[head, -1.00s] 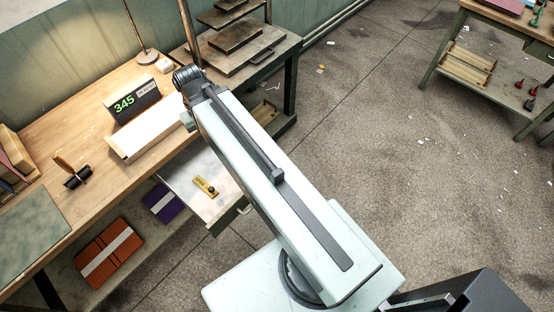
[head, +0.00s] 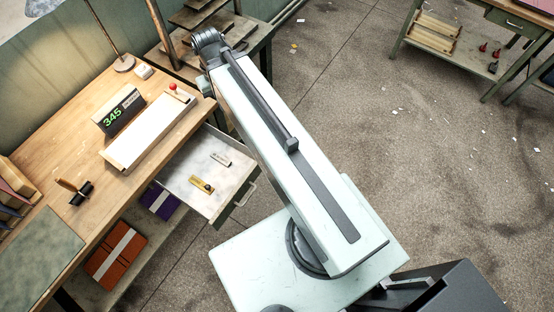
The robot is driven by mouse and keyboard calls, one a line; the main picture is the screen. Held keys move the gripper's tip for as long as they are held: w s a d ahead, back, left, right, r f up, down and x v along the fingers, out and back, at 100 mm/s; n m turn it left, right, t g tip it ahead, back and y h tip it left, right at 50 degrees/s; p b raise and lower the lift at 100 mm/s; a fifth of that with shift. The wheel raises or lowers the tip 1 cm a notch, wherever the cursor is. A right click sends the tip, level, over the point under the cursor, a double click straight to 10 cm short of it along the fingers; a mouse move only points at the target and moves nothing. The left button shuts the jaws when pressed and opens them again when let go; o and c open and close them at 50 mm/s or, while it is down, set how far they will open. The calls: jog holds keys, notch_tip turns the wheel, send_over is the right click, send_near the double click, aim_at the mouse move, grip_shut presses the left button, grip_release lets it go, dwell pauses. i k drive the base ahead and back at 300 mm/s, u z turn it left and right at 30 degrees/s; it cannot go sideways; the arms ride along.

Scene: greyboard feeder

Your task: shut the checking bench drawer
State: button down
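The checking bench (head: 75,150) has a wooden top and runs along the left. Its drawer (head: 193,163) is pulled open to the right, below the bench top. The drawer has a pale inside, a grey-green front and a handle (head: 245,194) on that front. A yellow tool (head: 201,184) and a small light grey piece (head: 220,159) lie in it. My arm reaches up past the drawer's right side, its far joint above the bench's back right corner. My gripper does not show, so its state and its distance from the drawer are hidden.
A white tray with a red knob (head: 172,86) and a display reading 345 (head: 118,110) stand on the bench. Orange (head: 116,252) and purple (head: 160,202) folders lie on the lower shelf. A rack (head: 205,20) stands behind. The floor to the right is mostly open.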

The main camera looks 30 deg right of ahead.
aim_at(231, 185)
jog(key=z, duration=0.1)
jog(key=k, duration=1.45)
jog(key=u, duration=1.15)
jog(key=i, duration=1.05)
jog(key=z, duration=0.05)
